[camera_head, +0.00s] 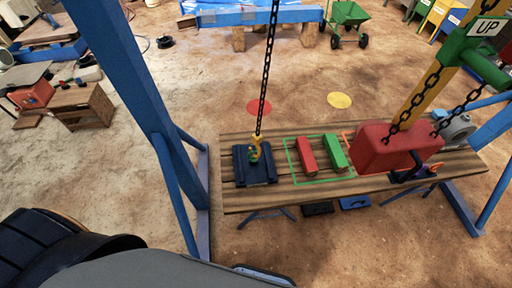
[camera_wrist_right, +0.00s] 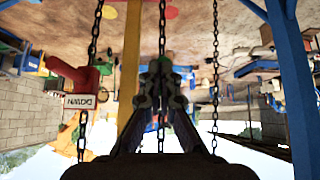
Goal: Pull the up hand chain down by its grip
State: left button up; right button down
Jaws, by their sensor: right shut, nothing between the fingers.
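The green grip (camera_head: 472,56) with a white "UP" sign (camera_head: 487,28) is at the upper right of the head view. Dark hand chain (camera_head: 425,88) hangs beside it. A red grip (camera_wrist_right: 82,76) with an upside-down "DOWN" sign (camera_wrist_right: 79,101) shows at the left of the wrist view. My right gripper (camera_wrist_right: 160,72) is shut, in the middle of that view. A chain (camera_wrist_right: 162,25) lines up with its fingertips; I cannot tell whether they touch. My left gripper is not in view.
Blue frame legs (camera_head: 140,90) stand at both sides. Several chains hang around my right gripper.

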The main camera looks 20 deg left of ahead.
jog(key=p+v, duration=0.1)
jog(key=v, duration=0.5)
jog(key=shift+r, duration=0.25)
jog(key=shift+w, duration=0.1)
dwell(0.4)
dwell(2.6)
